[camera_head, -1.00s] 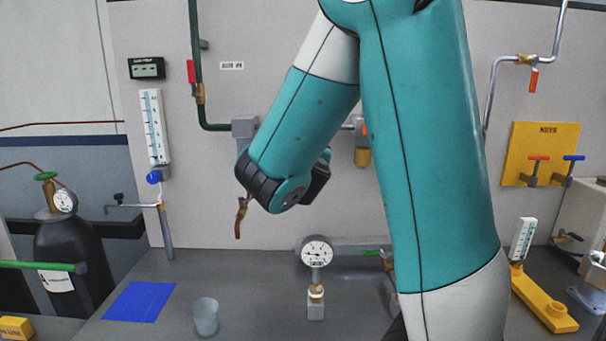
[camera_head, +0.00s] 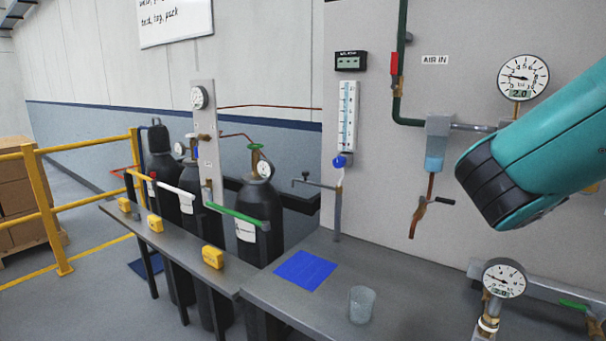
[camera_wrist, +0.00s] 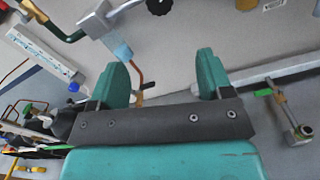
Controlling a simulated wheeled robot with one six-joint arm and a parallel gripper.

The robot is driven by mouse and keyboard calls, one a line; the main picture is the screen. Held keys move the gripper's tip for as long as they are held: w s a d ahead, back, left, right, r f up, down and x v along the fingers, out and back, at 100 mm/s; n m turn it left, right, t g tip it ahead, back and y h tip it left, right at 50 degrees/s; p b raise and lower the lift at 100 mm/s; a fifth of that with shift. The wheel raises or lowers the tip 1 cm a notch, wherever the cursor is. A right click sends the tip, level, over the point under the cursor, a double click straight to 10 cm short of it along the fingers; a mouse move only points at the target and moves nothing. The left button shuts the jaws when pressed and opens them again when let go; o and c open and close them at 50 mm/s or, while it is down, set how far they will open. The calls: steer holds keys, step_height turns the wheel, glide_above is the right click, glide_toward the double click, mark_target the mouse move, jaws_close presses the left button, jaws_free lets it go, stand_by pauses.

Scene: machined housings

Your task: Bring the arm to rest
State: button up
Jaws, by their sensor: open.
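My gripper (camera_wrist: 164,82) shows in the wrist view with its two teal fingers apart and nothing between them. It is open and empty, and it faces the grey panel. In the head view my teal arm enters from the right edge and ends in a dark wrist joint; the fingers are hidden there. The wrist stands in front of the panel, to the right of the copper drain valve (camera_head: 420,212) and above the bench gauge (camera_head: 504,279).
A clear cup (camera_head: 362,304) and a blue mat (camera_head: 305,270) lie on the grey bench (camera_head: 410,285). Dark gas cylinders (camera_head: 262,208) stand behind a rail at the left. A yellow guard rail (camera_head: 45,205) is further left. A large gauge (camera_head: 523,77) is on the panel.

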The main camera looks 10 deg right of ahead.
steer(key=a+f+m+g+y, duration=0.4)
steer(key=a+f+m+y, duration=0.6)
steer(key=a+f, duration=0.3)
steer(key=s+a+m+g+y, duration=0.6)
steer(key=s+a, duration=1)
steer(key=a, duration=0.3)
steer(key=shift+s+a+f+g+y, duration=0.2)
steer(key=shift+a+f+g+y, duration=0.15)
steer(key=shift+g+y, duration=0.55)
steer(key=shift+c, duration=0.5)
